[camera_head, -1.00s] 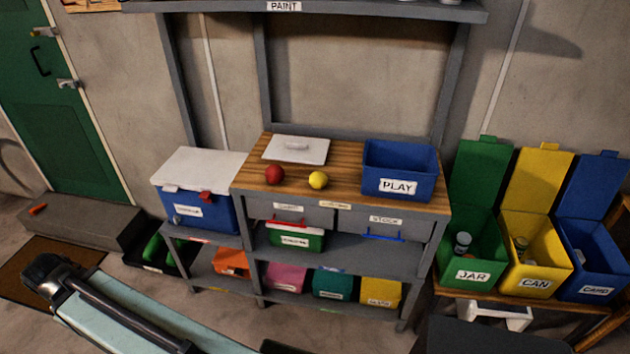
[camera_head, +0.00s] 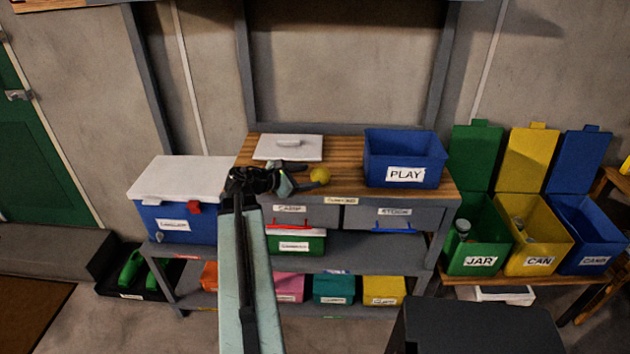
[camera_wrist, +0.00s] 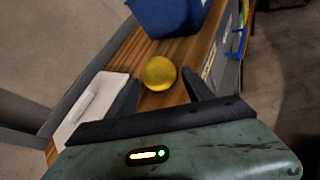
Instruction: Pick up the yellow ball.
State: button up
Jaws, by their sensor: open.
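The yellow ball (camera_head: 320,175) sits on the wooden top of the workbench (camera_head: 345,190), left of the blue PLAY bin. My gripper (camera_head: 301,178) is over the bench top just left of the ball, with its jaws towards it. In the wrist view the yellow ball (camera_wrist: 159,73) lies just beyond and between the two open dark fingertips (camera_wrist: 161,86). The jaws hold nothing. I cannot tell the exact gap between fingers and ball.
The blue PLAY bin (camera_head: 405,160) stands right of the ball. A white lid (camera_head: 289,147) lies behind my gripper. A cooler (camera_head: 180,200) stands at the left. Green, yellow and blue lidded bins (camera_head: 540,225) stand at the right. The red ball is not visible now.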

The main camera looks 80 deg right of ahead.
aim_at(322, 175)
jog(key=b+x, duration=0.2)
jog(key=x, duration=0.5)
jog(key=shift+w+d+f+b, duration=0.15)
jog(key=shift+d+f+b, duration=0.1)
jog(key=shift+b, duration=0.1)
jog(key=shift+r, duration=0.1)
jog(key=c, duration=1)
